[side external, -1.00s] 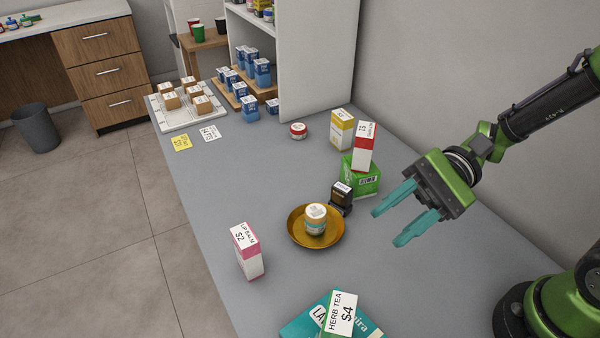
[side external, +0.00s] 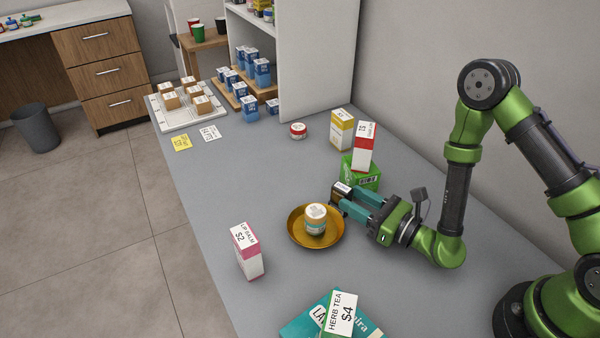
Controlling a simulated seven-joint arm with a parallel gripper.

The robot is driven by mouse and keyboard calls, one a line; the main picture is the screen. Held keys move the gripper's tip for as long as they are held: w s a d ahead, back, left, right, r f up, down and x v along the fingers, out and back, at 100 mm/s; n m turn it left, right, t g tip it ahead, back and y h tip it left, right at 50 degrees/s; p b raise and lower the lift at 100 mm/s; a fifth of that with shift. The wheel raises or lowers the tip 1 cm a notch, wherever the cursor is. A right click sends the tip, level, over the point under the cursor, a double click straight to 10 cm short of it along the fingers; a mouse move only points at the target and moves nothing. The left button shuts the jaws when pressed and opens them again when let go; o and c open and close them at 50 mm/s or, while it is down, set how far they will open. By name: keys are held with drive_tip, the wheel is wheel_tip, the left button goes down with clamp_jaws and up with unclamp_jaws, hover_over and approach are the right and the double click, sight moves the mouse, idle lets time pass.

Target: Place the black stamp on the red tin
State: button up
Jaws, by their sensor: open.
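The black stamp (side external: 341,189) stands on the grey counter, just behind the brass dish and in front of the green box. My gripper (side external: 352,201) is low over the counter, its teal fingers pointing left at the stamp. The fingers are open and reach the stamp's right side, hiding its lower part; I cannot tell whether they touch it. The red tin (side external: 298,131), a small round tin with a red side and pale label on top, sits farther back on the counter, apart from other things.
A brass dish (side external: 295,238) holding a small jar (side external: 315,218) is left of my gripper. A green box (side external: 366,175) with a red-and-white box (side external: 364,148) on it, and a yellow box (side external: 341,130), stand behind. A lip balm box (side external: 246,252) stands front left. Counter around the tin is clear.

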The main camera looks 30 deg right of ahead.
sight(335, 188)
drive_tip(key=shift+x, duration=3)
clamp_jaws()
drive_tip(key=shift+r, duration=0.1)
